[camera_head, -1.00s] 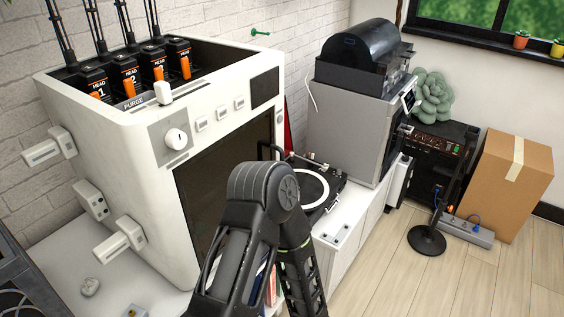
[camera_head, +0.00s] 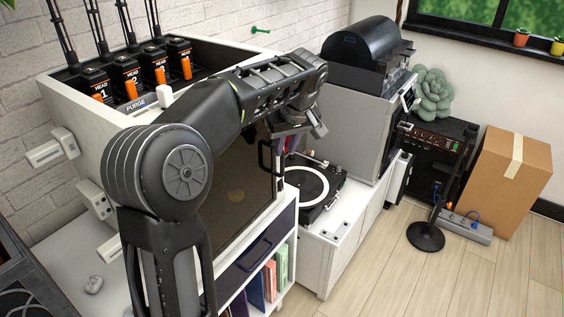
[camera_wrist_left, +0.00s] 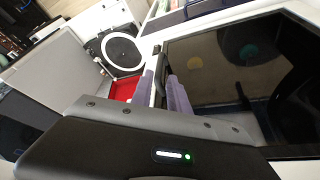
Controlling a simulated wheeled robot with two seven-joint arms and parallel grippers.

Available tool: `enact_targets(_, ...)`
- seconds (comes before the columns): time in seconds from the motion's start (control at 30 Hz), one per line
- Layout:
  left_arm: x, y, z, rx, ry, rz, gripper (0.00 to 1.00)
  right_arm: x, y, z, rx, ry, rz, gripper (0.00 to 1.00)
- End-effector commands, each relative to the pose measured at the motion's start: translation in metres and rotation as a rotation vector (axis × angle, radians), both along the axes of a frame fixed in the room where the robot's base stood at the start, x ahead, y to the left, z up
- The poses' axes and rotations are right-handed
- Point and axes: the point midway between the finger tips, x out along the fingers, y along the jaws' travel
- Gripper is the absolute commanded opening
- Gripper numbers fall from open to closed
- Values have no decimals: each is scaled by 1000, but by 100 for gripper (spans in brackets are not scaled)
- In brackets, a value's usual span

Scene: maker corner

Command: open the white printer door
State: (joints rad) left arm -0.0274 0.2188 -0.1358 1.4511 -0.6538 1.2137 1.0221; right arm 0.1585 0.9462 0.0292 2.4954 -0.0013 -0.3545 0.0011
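The white printer (camera_head: 112,82) stands at the left in the head view, with a dark glass door (camera_head: 235,192) in its front. The door looks shut. A black handle shape (camera_head: 265,158) shows near the door's right edge; part of it is hidden behind my arm. My left gripper (camera_head: 290,144) is at that edge, pointing down beside the handle. In the left wrist view its two purple-grey fingers (camera_wrist_left: 162,84) stand slightly apart, with a narrow dark bar between them, seemingly the handle. The dark door glass (camera_wrist_left: 225,65) lies right of the fingers. My right gripper is out of view.
A turntable (camera_head: 312,186) sits on the low white cabinet right of the printer. A grey machine (camera_head: 350,133) stands behind it. Books (camera_head: 270,280) stand on a shelf below the door.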

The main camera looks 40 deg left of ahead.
Motion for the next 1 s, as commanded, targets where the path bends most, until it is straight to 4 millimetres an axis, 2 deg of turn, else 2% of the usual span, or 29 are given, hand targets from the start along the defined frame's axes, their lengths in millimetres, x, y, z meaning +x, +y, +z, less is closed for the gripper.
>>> enact_targets(0.27, 2, 2, -7, -1, 2, -3, 21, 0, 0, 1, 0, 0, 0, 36)
enact_targets(0.7, 15, 21, -63, -2, 3, -4, 21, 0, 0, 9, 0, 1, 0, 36)
enact_targets(0.83, 17, 24, -72, -2, 3, -3, 21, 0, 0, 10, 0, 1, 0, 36)
enact_targets(1.0, 17, 24, -74, -2, 0, -4, 21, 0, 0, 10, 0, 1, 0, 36)
